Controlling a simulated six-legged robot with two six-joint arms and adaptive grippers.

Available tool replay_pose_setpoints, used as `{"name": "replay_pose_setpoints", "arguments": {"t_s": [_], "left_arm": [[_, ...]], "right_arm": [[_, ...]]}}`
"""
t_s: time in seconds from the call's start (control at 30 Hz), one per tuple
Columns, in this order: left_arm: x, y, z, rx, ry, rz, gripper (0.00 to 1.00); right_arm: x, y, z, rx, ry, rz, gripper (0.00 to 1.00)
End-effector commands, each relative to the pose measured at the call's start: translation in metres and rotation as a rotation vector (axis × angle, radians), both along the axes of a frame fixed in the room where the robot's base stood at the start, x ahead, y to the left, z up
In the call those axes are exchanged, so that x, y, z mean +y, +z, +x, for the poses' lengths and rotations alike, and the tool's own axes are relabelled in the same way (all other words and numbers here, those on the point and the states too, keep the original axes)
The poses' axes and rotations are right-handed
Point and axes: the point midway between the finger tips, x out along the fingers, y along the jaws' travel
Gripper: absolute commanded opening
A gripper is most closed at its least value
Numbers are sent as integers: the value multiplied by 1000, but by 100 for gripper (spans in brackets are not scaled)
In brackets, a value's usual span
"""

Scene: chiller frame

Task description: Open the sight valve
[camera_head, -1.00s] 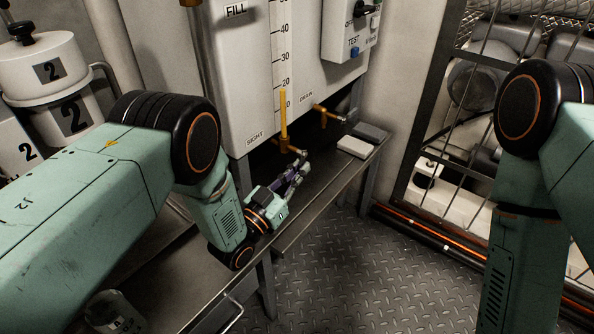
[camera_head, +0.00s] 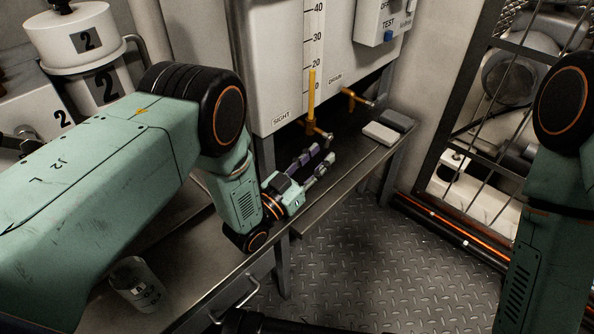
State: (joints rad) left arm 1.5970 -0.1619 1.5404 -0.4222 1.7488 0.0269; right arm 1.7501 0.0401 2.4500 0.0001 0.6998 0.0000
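The sight valve (camera_head: 311,128) is a small brass fitting with a short handle, under the SIGHT label (camera_head: 281,118) at the foot of the gauge on the white tank (camera_head: 273,60). An amber column (camera_head: 311,90) shows in the gauge. My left gripper (camera_head: 321,155) is just below and in front of the valve, pointing up and right. Its two fingers are apart with nothing seen between them. It looks close to the valve handle, but I cannot tell whether it touches. My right arm shows at the right edge; its fingers are not visible.
The brass drain valve (camera_head: 352,96) is to the right. Pale and dark blocks (camera_head: 381,134) lie on the narrow metal bench (camera_head: 340,190). A clear cup (camera_head: 137,284) stands at lower left. A barred frame (camera_head: 470,100) is at right. The plate floor (camera_head: 370,260) is open.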

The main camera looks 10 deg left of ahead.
Motion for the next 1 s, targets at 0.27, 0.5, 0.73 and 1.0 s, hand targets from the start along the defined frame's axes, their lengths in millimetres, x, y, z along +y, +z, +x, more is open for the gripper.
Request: {"name": "replay_pose_setpoints", "arguments": {"t_s": [0.27,0.5,0.73,1.0], "left_arm": [[34,0,-47,4,4,-1,32],[56,0,-82,3,3,0,32],[64,0,-95,0,0,0,32],[64,1,-95,0,0,0,32]], "right_arm": [[0,0,0,0,0,0,40],[0,0,0,0,0,0,40],[0,0,0,0,0,0,40],[0,0,0,0,0,0,40]]}}
